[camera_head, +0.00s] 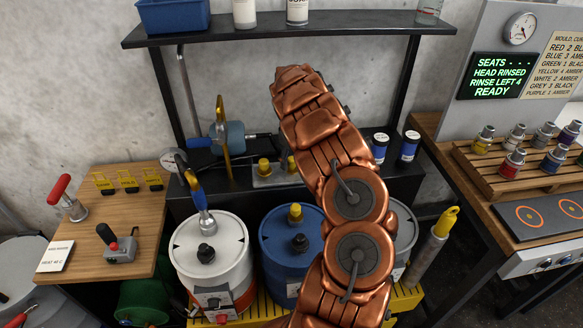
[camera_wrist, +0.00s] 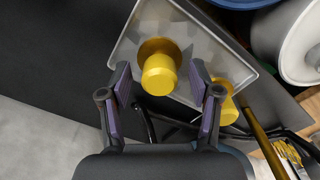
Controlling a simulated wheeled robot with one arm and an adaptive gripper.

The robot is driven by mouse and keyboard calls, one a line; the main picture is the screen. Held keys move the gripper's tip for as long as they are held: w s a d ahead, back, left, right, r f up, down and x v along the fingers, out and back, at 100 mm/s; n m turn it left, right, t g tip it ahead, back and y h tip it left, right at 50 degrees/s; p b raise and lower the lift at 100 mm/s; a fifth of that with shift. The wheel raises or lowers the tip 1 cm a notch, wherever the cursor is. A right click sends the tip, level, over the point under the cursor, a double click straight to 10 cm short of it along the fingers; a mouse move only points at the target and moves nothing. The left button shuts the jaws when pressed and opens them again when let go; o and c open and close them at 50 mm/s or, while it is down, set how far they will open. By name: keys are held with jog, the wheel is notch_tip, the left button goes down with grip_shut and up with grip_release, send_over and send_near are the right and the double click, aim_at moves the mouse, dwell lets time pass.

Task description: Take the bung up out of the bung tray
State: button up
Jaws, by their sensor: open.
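The bung tray (camera_wrist: 213,47) is a pale grey tray in the wrist view. It also shows on the black bench in the head view (camera_head: 273,181). One yellow bung (camera_wrist: 159,76) stands in it between my fingertips, its round end towards the camera. A second yellow bung (camera_wrist: 229,110) is beside the right finger, partly covered by it. Two yellow bungs show at the tray in the head view, one (camera_head: 263,166) clear and one (camera_head: 291,165) partly behind my arm. My gripper (camera_wrist: 161,85) is open, with a finger on each side of the first bung. Contact cannot be told.
A white drum (camera_head: 212,255) and a blue drum (camera_head: 285,262) stand in front of the bench. A blue-and-grey tool (camera_head: 228,138) stands left of the tray. Blue-labelled jars (camera_head: 409,147) are to the right. A shelf (camera_head: 280,28) hangs above.

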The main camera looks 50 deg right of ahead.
jog(key=shift+c, duration=0.3)
grip_shut()
dwell(0.3)
